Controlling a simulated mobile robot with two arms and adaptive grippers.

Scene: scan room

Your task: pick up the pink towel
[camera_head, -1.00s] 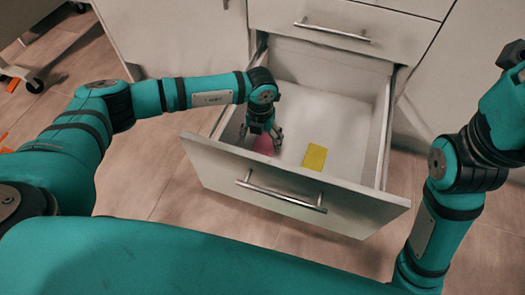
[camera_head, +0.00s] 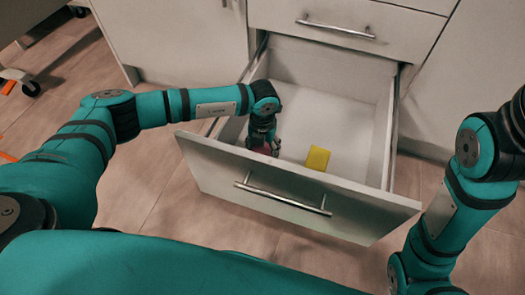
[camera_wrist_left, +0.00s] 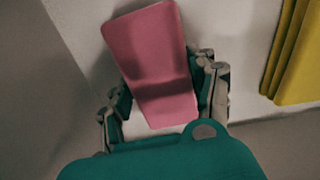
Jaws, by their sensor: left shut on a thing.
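The pink towel (camera_wrist_left: 152,62) is a flat folded piece between the fingers of my left gripper (camera_wrist_left: 165,90) in the left wrist view. In the head view my left gripper (camera_head: 264,147) reaches down into the open drawer at its left side, shut on the towel. Only a small part of the pink towel (camera_head: 262,150) shows there, the rest hidden by the gripper and the drawer front. My right arm shows at the right of the head view, but its gripper is out of the picture.
The open white drawer (camera_head: 345,112) has a raised front panel with a metal handle (camera_head: 283,196). A yellow folded cloth (camera_head: 317,158) lies in it just right of my left gripper; it also shows in the left wrist view (camera_wrist_left: 298,55). The drawer's back right is bare.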

